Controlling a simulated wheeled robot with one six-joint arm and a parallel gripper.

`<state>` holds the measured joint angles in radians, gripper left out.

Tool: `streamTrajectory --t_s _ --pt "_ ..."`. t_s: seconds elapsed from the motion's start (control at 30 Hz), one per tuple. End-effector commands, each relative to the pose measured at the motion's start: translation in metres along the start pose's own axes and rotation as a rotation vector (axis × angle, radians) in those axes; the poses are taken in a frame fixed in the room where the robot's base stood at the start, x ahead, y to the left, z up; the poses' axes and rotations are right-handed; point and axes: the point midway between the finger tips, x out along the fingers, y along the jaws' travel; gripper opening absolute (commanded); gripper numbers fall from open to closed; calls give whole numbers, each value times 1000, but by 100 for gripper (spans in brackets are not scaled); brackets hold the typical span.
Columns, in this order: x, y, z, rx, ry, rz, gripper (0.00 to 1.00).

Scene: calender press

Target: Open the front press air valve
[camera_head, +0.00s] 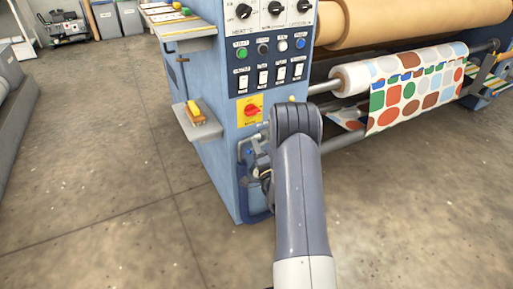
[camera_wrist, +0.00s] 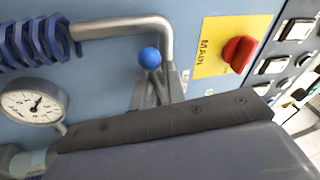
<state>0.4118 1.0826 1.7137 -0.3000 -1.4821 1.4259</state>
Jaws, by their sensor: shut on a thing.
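The air valve's blue ball knob (camera_wrist: 150,58) shows in the wrist view, just below a bent grey pipe (camera_wrist: 125,28) on the blue press panel. My gripper (camera_wrist: 158,88) is shut on the valve's handle at this knob, with its metal fingers on either side. The valve's body and most of its handle are hidden behind my gripper, so I cannot tell the handle's angle. In the head view my arm reaches to the low front of the blue press cabinet (camera_head: 205,100) and mostly covers the valve.
A round pressure gauge (camera_wrist: 34,103) and a coiled blue hose (camera_wrist: 30,42) are left of my gripper in the wrist view. A red MAIN switch (camera_wrist: 238,53) is to the right. A small shelf (camera_head: 197,127) juts from the cabinet. Open floor (camera_head: 110,190) lies left.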

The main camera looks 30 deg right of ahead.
Motion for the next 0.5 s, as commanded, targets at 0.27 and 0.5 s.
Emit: streamTrajectory --t_s 0.27,0.5 --pt "0 0 0 0 0 1 0" --pt "1 -3 1 69 12 14 0"
